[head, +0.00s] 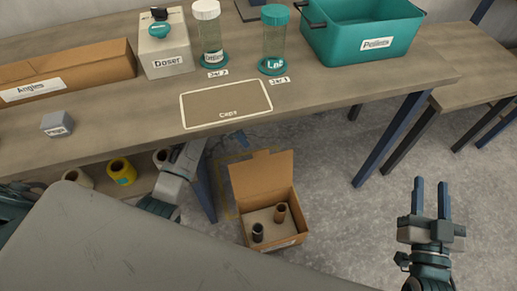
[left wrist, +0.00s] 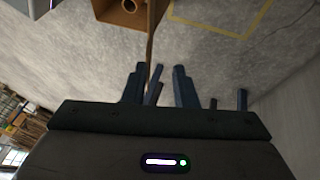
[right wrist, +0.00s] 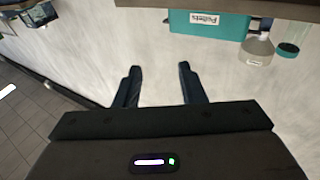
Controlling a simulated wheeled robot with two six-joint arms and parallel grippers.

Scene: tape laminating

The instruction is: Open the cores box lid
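The cores box (head: 273,238) is an open brown carton on the floor below the table. Its lid flap (head: 262,173) stands up at its back side. A brown core (head: 280,213) and a black core (head: 257,232) stand inside. In the left wrist view my left gripper (left wrist: 159,70) is open, and the lid (left wrist: 151,45) shows as a thin edge-on strip between its fingers; I cannot tell whether they touch. In the head view this gripper is partly hard to make out near the table edge. My right gripper (head: 431,197) is open and empty, right of the box.
The table (head: 330,100) above holds a teal Pellets bin (head: 345,35), two clear jars, a Doser box (head: 163,50), an Angles box (head: 70,75) and a small grey block (head: 57,124). A yellow roll (head: 121,171) sits below. Floor right of the box is clear.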

